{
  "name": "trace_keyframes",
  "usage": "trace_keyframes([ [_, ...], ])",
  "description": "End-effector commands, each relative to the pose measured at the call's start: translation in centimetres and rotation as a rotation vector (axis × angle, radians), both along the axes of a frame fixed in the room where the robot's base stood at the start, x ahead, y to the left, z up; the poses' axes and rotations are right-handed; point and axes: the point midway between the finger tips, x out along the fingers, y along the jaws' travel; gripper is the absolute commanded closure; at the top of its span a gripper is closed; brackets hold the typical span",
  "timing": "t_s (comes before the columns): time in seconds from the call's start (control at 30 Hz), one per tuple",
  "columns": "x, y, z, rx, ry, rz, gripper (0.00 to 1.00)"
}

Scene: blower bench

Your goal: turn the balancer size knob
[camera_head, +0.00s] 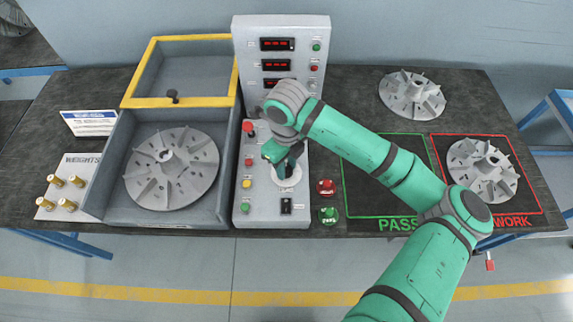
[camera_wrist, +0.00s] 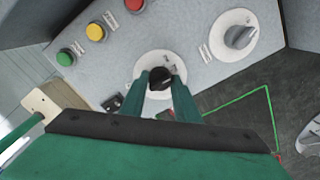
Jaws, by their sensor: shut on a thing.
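A black knob (camera_wrist: 160,78) sits on a round white dial (camera_wrist: 149,62) on the grey control panel. In the wrist view, my gripper (camera_wrist: 160,86) has its two green fingers on either side of this knob and is shut on it. In the head view, my gripper (camera_head: 283,162) reaches down onto the lower panel, over the white dial (camera_head: 290,181); the knob is mostly hidden there. A second knob, grey, on its own white dial (camera_wrist: 240,37), stands to the right in the wrist view. The labels are too small to read, so I cannot tell which knob is named size.
Red, yellow and green buttons (camera_head: 247,183) line the panel's left side. A black switch (camera_head: 286,206) lies just below the dial. An open-lidded balancer box (camera_head: 112,190) with a finned rotor (camera_head: 171,168) stands left. Red and green buttons (camera_head: 327,215) stand right, beside the PASS mat (camera_head: 385,215).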

Motion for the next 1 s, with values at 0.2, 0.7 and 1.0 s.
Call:
trace_keyframes([
  [0.2, 0.03, -0.03, 0.02, -0.001, -0.001, -0.080, 0.94],
  [0.7, 0.05, -0.02, 0.04, -0.001, -0.001, -0.463, 0.94],
  [1.0, 0.07, 0.01, 0.06, 0.001, -0.002, -0.633, 0.94],
])
